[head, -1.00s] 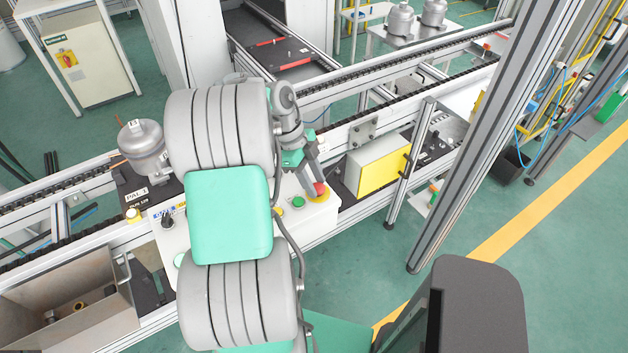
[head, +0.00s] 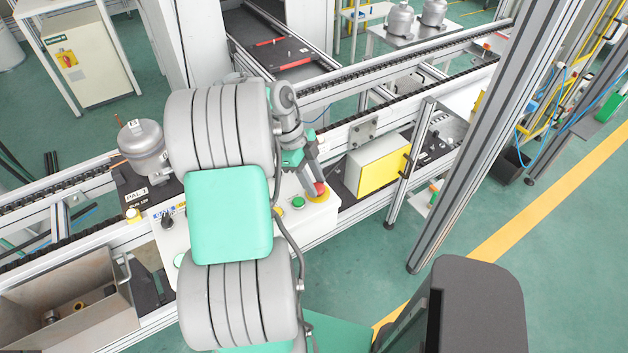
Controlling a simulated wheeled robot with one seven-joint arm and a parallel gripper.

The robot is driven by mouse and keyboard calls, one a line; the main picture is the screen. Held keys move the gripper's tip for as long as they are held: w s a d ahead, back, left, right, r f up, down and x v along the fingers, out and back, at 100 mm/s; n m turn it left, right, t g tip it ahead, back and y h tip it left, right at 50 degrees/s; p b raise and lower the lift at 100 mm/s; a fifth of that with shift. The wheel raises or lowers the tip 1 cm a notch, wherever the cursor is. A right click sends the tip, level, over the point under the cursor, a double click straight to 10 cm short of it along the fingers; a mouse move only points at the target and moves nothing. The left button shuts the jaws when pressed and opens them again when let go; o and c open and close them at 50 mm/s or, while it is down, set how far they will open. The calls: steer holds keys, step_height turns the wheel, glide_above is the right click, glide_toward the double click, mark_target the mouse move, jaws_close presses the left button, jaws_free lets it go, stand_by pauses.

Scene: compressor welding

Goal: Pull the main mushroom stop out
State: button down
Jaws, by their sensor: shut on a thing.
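The red mushroom stop (head: 320,188) sits on a yellow base at the right end of the white control panel (head: 312,222). My gripper (head: 316,187) reaches down to it from above, with its fingers shut on the red head. The fingers hide part of the head. I cannot tell from this view whether the head is pushed in or out. My arm covers the middle of the panel.
A green button (head: 298,203) sits just left of the stop. A black selector (head: 168,221) is at the panel's left. A grey compressor (head: 142,146) stands on the conveyor. A yellow-fronted box (head: 384,168) and an aluminium post (head: 407,190) stand to the right.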

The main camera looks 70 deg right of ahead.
steer(key=shift+r, duration=0.1)
stand_by(0.3)
steer(key=shift+r, duration=0.65)
steer(key=c, duration=1.2)
jaws_free()
steer(key=shift+o, duration=1.3)
steer(key=v, duration=0.7)
steer(key=shift+r+p, duration=0.3)
steer(key=shift+r, duration=0.1)
steer(key=shift+w, duration=0.15)
